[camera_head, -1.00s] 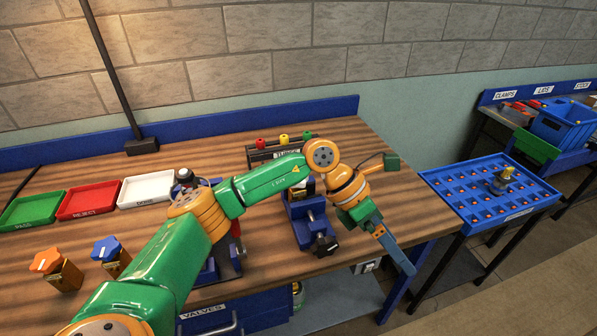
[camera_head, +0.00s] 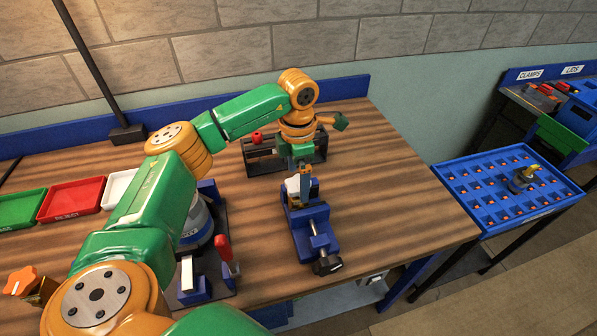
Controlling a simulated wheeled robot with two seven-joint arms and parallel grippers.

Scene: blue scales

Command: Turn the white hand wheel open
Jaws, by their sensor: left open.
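The white hand wheel (camera_head: 292,185) shows in part, on a brass-coloured valve held in the blue vise (camera_head: 311,232) on the wooden bench. My left gripper (camera_head: 303,186) points down at the valve from above. Its fingers are open, right beside or around the wheel; I cannot tell which, or whether they touch it. The gripper hides part of the wheel and most of the valve body. My right gripper is not in view.
A fixture with a red-handled clamp (camera_head: 224,250) stands left of the vise. A dark rack (camera_head: 262,160) with a red knob is behind. A red tray (camera_head: 72,199) and a green tray (camera_head: 20,208) lie left. The bench right of the vise is clear.

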